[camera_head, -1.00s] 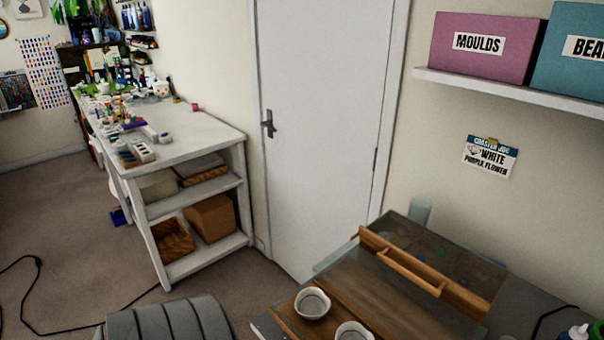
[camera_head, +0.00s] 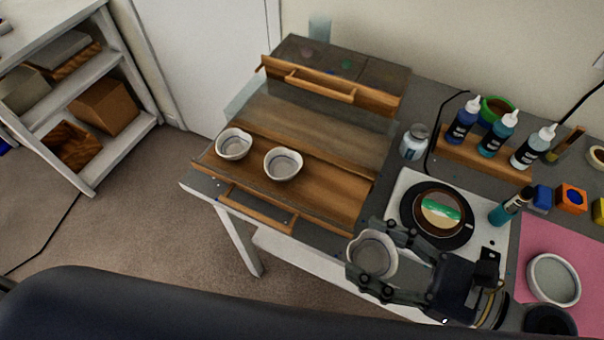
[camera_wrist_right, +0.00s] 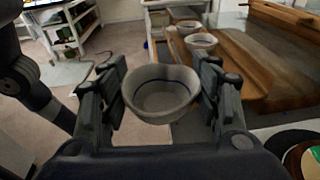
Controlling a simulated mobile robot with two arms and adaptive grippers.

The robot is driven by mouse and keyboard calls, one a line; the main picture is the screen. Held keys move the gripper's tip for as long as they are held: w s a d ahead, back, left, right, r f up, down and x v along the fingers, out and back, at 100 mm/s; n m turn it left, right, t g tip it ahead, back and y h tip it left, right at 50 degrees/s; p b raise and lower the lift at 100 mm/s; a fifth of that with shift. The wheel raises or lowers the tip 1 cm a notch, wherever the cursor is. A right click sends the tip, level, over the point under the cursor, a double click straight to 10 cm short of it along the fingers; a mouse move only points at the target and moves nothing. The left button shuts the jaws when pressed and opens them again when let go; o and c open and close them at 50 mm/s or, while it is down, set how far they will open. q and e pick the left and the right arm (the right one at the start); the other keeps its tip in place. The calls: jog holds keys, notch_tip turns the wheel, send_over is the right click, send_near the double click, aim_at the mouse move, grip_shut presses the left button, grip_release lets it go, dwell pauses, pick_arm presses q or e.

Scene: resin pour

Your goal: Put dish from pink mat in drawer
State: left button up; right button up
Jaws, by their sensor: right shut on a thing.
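My right gripper (camera_head: 372,262) is shut on a small white dish (camera_head: 373,254), held upright near the front edge of the table. The held dish (camera_wrist_right: 160,93) sits between both fingers in the right wrist view. The open wooden drawer (camera_head: 330,207) is to the left of the gripper. Two similar dishes, one at left (camera_head: 234,144) and one at right (camera_head: 284,163), stand in it. The pink mat (camera_head: 543,237) at the far right bears another white dish (camera_head: 553,279). My left gripper is out of view.
A white board with a black round plate (camera_head: 409,205) and a green-white piece lies beside the held dish. Several bottles stand on a wooden rack (camera_head: 470,157) behind. A small jar (camera_head: 414,141) is near the drawer unit. The drawer's right part is clear.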

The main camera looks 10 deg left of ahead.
jog(key=w+a+b, duration=0.1)
jog(key=w, duration=0.1)
jog(key=w+a+b, duration=0.1)
jog(key=w+b, duration=0.1)
jog(key=w+a+b, duration=0.1)
jog(key=w, duration=0.2)
jog(key=shift+w+f, duration=0.1)
jog(key=shift+f, duration=0.3)
jog(key=p, duration=0.2)
send_over(336, 194)
jog(key=shift+s+f, duration=0.2)
jog(key=shift+w+f, duration=0.1)
jog(key=shift+w, duration=0.15)
jog(key=shift+f, duration=0.35)
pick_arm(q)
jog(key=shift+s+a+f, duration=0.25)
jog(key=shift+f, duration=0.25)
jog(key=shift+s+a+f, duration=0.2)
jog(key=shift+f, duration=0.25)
pick_arm(e)
jog(key=shift+f, duration=1.45)
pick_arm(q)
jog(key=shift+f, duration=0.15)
pick_arm(e)
jog(key=shift+f, duration=0.1)
jog(key=o, duration=0.8)
